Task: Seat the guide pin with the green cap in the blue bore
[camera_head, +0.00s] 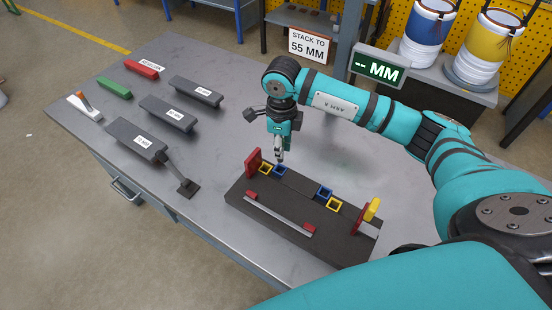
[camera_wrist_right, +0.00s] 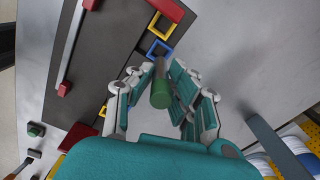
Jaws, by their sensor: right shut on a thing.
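My right gripper (camera_head: 279,153) points down over the black fixture (camera_head: 283,221), at its far left blue bore (camera_head: 280,171). In the right wrist view the gripper is shut on the guide pin with the green cap (camera_wrist_right: 160,94). The cap faces the camera and the grey shaft runs away from it toward the blue bore (camera_wrist_right: 157,46). The tip appears at or just above the blue frame; I cannot tell whether it is inside. A second blue bore (camera_head: 323,193) sits farther right on the fixture. My left gripper is not in view.
A yellow bore frame (camera_head: 266,169) sits beside the left blue one, and another (camera_head: 335,205) beside the right one. A red block (camera_head: 254,161) stands close by. Dark bars (camera_head: 168,113) lie at the left. The table right of the fixture is clear.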

